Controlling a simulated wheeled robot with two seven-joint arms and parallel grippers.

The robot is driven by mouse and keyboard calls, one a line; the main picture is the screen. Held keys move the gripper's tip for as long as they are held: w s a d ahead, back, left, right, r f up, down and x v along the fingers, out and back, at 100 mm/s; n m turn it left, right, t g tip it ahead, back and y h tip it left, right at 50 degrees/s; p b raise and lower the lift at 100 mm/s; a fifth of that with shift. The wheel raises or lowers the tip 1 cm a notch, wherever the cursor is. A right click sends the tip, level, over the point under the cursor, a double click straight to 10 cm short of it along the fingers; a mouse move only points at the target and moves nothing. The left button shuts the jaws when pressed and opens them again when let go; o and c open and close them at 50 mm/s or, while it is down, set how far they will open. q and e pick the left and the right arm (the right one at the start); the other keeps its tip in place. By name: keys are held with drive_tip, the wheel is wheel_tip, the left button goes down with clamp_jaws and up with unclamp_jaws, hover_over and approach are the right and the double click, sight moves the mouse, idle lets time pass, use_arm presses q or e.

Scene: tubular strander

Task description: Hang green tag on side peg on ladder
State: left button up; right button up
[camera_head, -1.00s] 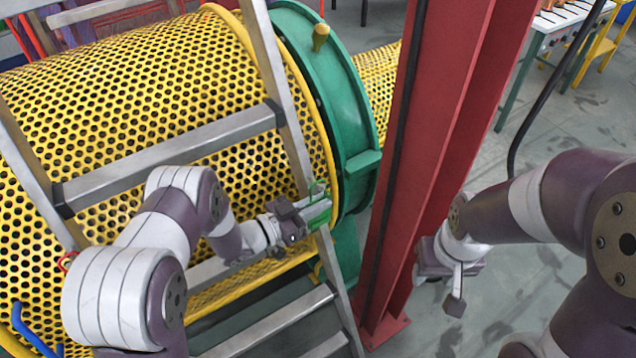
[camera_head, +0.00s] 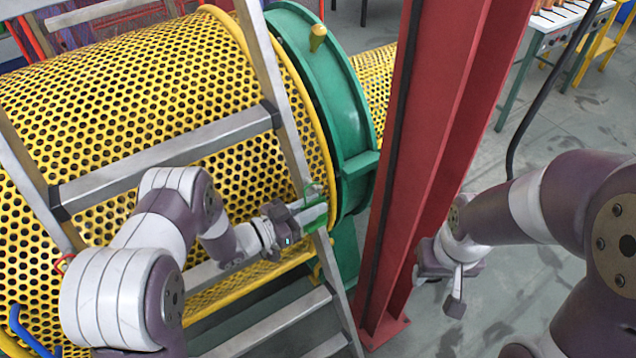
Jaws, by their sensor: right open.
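The metal ladder (camera_head: 170,158) leans in front of the yellow perforated guard. My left gripper (camera_head: 312,213) is at the ladder's right rail, below the upper rung. The green tag (camera_head: 318,226) shows only in part beside its fingers, and the fingers cover the rest. A thin green piece (camera_head: 314,190) shows just above the fingers at the rail. I cannot make out the side peg or whether the tag hangs on it. Whether the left fingers are closed on the tag is not clear. My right gripper (camera_head: 440,288) is open and empty, right of the red column.
A red steel column (camera_head: 425,150) stands between my two grippers. The yellow perforated drum guard (camera_head: 130,95) and green ring (camera_head: 335,90) lie behind the ladder. A red hook-like piece (camera_head: 63,262) is at the left rail.

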use_arm(q)
drive_tip(key=shift+s+a+f, duration=0.1)
drive_tip(key=shift+s+a, duration=0.05)
drive_tip(key=shift+a, duration=0.65)
drive_tip(key=shift+c, duration=0.2)
drive_tip(key=shift+o, duration=0.2)
drive_tip(key=p+v, duration=0.1)
drive_tip(key=v, duration=0.2)
drive_tip(key=shift+a, duration=0.45)
drive_tip(key=shift+s+a, duration=0.3)
drive_tip(key=shift+s, duration=0.1)
drive_tip(key=shift+v, duration=1.1)
use_arm(e)
drive_tip(key=shift+w+a+r, duration=0.1)
drive_tip(key=shift+a+r, duration=0.25)
drive_tip(key=shift+r, duration=0.45)
